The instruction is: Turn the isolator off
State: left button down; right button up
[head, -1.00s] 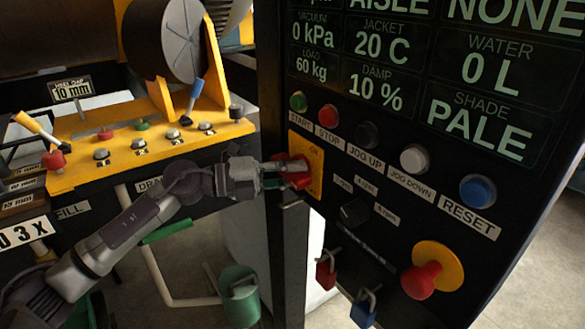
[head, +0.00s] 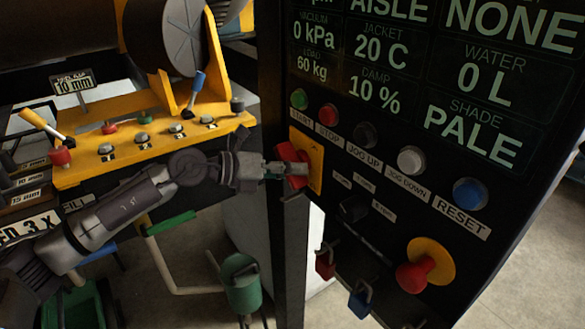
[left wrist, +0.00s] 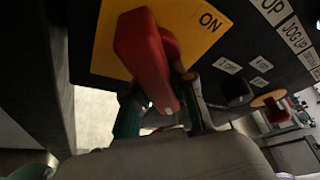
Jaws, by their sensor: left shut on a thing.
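The isolator is a red rotary handle (head: 290,163) on a yellow plate (head: 316,172) at the left edge of the black control panel. My left gripper (head: 282,170) reaches it from the left and is shut on the handle. In the left wrist view the red handle (left wrist: 147,58) stands tilted between the fingers (left wrist: 163,112) of the left gripper. The yellow plate (left wrist: 205,45) behind it reads ON at its upper right; any other label is hidden. My right gripper is in neither view.
A black selector (head: 354,208), a red emergency knob (head: 414,274) and red and blue padlocks (head: 361,298) are below. A yellow valve bench (head: 150,150) stands at left.

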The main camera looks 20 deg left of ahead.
pick_arm(q)
jog(key=shift+f, duration=0.1)
dwell(0.4)
jog(key=c, duration=1)
grip_release()
jog(key=shift+o, duration=0.2)
jog(key=shift+s+a, duration=0.2)
jog(key=shift+a, duration=0.25)
jog(key=v, duration=1.1)
jog(key=shift+d, duration=0.2)
